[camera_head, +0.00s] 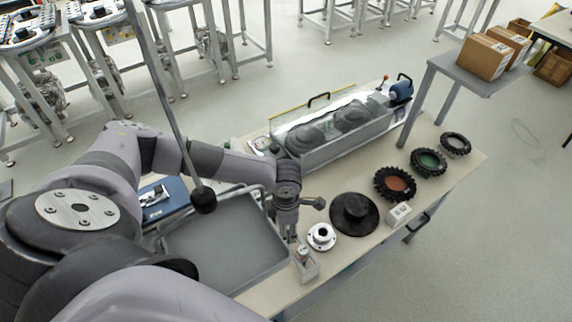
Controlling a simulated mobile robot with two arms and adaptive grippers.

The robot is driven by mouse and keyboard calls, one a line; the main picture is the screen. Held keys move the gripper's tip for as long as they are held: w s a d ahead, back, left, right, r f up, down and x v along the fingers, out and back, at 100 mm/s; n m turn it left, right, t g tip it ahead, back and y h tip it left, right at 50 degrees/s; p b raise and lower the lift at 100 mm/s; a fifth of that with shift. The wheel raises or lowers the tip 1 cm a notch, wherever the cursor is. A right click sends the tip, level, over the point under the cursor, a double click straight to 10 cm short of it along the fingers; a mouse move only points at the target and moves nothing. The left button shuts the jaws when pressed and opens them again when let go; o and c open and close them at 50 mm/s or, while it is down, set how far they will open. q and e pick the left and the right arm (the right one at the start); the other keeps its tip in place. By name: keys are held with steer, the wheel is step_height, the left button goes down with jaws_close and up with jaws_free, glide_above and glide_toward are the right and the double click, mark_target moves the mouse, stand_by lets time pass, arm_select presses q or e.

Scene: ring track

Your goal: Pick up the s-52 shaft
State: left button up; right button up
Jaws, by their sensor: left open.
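My left arm reaches in from the left, and its gripper (291,234) points down over the front of the workbench. It is open, just behind a small grey holder (306,268) at the front edge. A small upright part (302,252) with a reddish mark shows at the holder. It may be the s-52 shaft, but it is too small and partly covered to be sure. I cannot tell whether the fingers touch it. My right gripper is not in view.
The workbench (465,168) holds a silver flanged ring (321,236), a black disc (354,213), a small white box (399,214) and several black toothed rings (394,184). A clear-covered machine (335,128) stands behind. A grey tray (225,245) lies left of the gripper.

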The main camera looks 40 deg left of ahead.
arm_select(q)
steer(key=shift+f, duration=0.15)
jaws_close()
stand_by(0.5)
steer(key=shift+w, duration=0.1)
